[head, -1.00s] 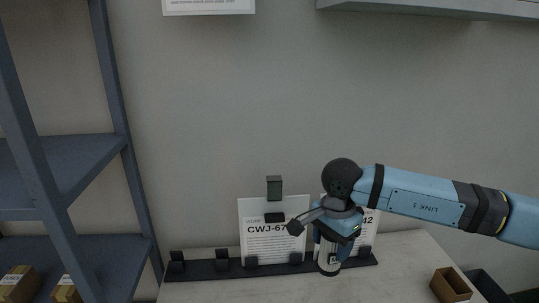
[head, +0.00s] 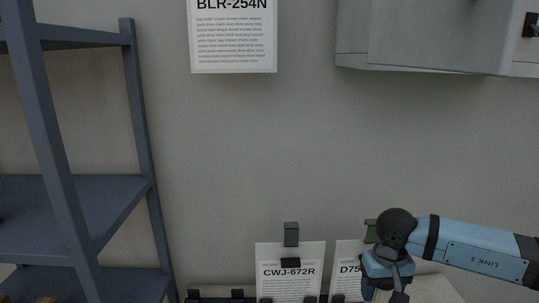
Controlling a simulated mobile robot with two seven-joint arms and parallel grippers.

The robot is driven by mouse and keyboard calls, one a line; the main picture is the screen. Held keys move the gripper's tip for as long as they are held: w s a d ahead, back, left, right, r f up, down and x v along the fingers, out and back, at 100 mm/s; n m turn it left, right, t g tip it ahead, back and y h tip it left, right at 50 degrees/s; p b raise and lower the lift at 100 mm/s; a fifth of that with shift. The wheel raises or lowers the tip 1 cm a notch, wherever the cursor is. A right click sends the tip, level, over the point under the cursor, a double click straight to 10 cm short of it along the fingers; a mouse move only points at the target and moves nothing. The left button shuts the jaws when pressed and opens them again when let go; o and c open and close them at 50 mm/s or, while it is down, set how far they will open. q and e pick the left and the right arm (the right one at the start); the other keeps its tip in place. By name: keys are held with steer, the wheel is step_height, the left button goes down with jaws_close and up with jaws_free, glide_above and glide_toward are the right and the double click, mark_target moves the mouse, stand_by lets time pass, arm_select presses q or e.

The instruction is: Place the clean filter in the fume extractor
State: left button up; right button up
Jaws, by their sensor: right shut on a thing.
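My right gripper (head: 386,279) hangs low at the right, in front of the wall, pointing down at the end of a blue arm. It is shut on a small, pale thing at the bottom edge, mostly hidden by the fingers and cut off by the picture. I cannot tell whether this is the clean filter. I cannot make out a fume extractor in this view. My left gripper is out of view.
Two label cards stand at the back, CWJ-672R (head: 290,279) and a partly hidden one (head: 347,262). A blue shelf rack (head: 75,205) stands left. A grey wall cabinet (head: 430,40) hangs upper right. A BLR-254N sign (head: 233,38) is on the wall.

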steer(key=s+r+p, duration=0.3)
steer(key=r+p, duration=0.5)
steer(key=r, duration=0.3)
steer(key=shift+r, duration=0.25)
